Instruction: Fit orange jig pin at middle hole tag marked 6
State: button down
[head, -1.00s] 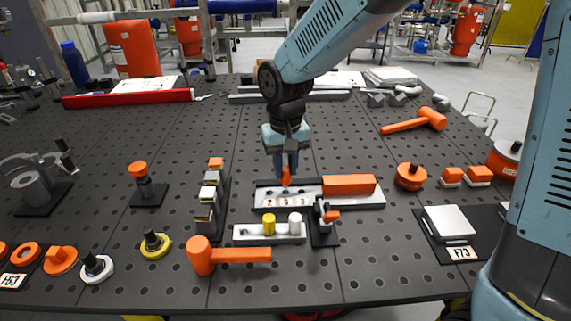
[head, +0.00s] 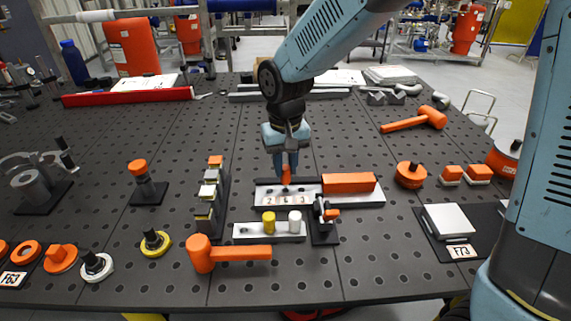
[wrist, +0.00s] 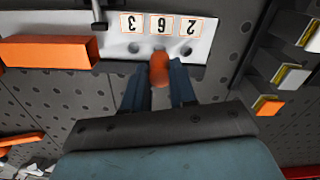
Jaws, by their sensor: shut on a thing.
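My gripper (head: 287,170) points down over the pale jig plate (head: 365,200) and is shut on the orange jig pin (head: 286,177). In the wrist view the pin (wrist: 160,66) shows between the two blue fingers, in line with the middle tag, marked 6 (wrist: 161,25). The plate bears tags 2, 6 and 3 from left to right in the head view. In the wrist view holes show by tag 3 (wrist: 133,47) and tag 2 (wrist: 187,51). The middle hole is hidden by the pin, so I cannot tell whether the tip is in it.
An orange block (head: 348,182) sits on the plate's right part. A smaller block with a yellow pin (head: 269,222) and a white pin (head: 295,221) stands in front, beside a toggle clamp (head: 325,215). A rack (head: 206,205) stands left, and an orange mallet (head: 228,253) lies nearest.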

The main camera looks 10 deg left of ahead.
jog(key=shift+f, duration=1.4)
dwell(0.4)
jog(key=c, duration=0.6)
grip_release()
jog(key=shift+r, duration=0.1)
jog(key=shift+r, duration=3.45)
